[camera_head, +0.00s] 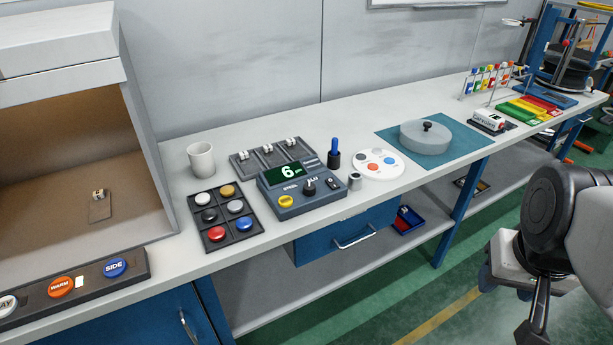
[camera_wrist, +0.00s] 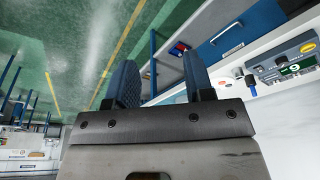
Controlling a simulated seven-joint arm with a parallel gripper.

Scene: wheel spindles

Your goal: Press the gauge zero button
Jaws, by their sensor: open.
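The gauge (camera_head: 300,190) is a dark blue-grey box on the bench, with a green display reading 6. It has a round yellow button (camera_head: 286,201) at its front left, a black knob (camera_head: 309,187) between STEEL and ALU labels, and a small switch. The lettering on the yellow button is too small to read. In the wrist view the gauge (camera_wrist: 287,70) lies upside down at the right edge, its yellow button (camera_wrist: 307,47) partly visible. My gripper (camera_wrist: 160,80) is open and empty, in front of the bench over the green floor, well right of the gauge.
A pad with several coloured buttons (camera_head: 226,217) sits left of the gauge, and a cup (camera_head: 201,160) behind that pad. A dark tray (camera_head: 262,160) lies behind the gauge. A blue-handled tool (camera_head: 334,154), small metal cylinder (camera_head: 355,181) and white disc (camera_head: 378,163) stand to its right.

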